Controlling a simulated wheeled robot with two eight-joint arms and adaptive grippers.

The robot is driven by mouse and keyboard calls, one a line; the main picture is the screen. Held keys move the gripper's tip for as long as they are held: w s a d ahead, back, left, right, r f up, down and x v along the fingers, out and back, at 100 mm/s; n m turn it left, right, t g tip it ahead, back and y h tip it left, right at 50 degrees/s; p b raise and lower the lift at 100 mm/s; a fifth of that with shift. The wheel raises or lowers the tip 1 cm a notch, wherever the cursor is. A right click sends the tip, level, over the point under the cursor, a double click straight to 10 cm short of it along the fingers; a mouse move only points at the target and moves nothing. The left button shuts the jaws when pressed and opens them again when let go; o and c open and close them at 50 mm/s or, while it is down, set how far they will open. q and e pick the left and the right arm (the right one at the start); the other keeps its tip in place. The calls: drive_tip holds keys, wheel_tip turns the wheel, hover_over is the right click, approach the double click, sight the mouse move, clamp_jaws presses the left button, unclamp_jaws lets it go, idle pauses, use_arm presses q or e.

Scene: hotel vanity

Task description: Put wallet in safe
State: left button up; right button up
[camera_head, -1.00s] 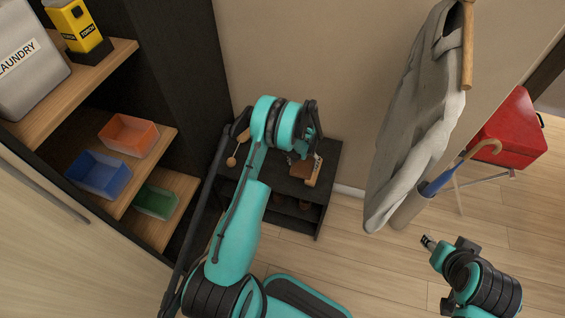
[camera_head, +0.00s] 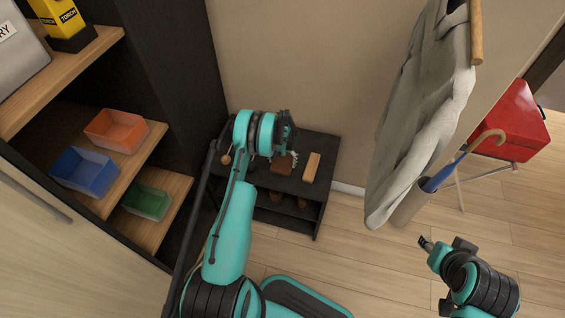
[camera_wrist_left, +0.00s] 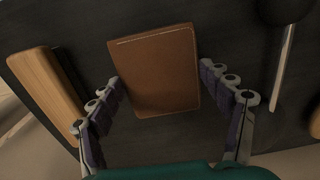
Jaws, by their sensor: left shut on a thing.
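The brown wallet (camera_head: 283,163) is over the top of the low black shelf unit, left of a wooden brush. In the left wrist view the flat wallet (camera_wrist_left: 155,72) sits between the two fingers. My left gripper (camera_head: 286,152) is shut on it; the fingers are partly hidden by the wrist in the head view. The left gripper also shows in the wrist view (camera_wrist_left: 162,92). My right gripper (camera_head: 425,243) is over the floor at the lower right, away from everything, its jaws too small to read. I cannot make out a safe in these views.
The wooden brush (camera_head: 311,167) lies on the low black unit (camera_head: 325,150). A wooden shelf at left holds orange (camera_head: 116,130), blue (camera_head: 85,172) and green (camera_head: 146,202) bins. A hanging grey garment (camera_head: 420,120) and umbrella stand (camera_head: 410,207) are at right.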

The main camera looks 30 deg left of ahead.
use_arm(q)
drive_tip(key=o, duration=1.2)
drive_tip(key=shift+f, duration=0.1)
drive_tip(key=shift+c, duration=0.2)
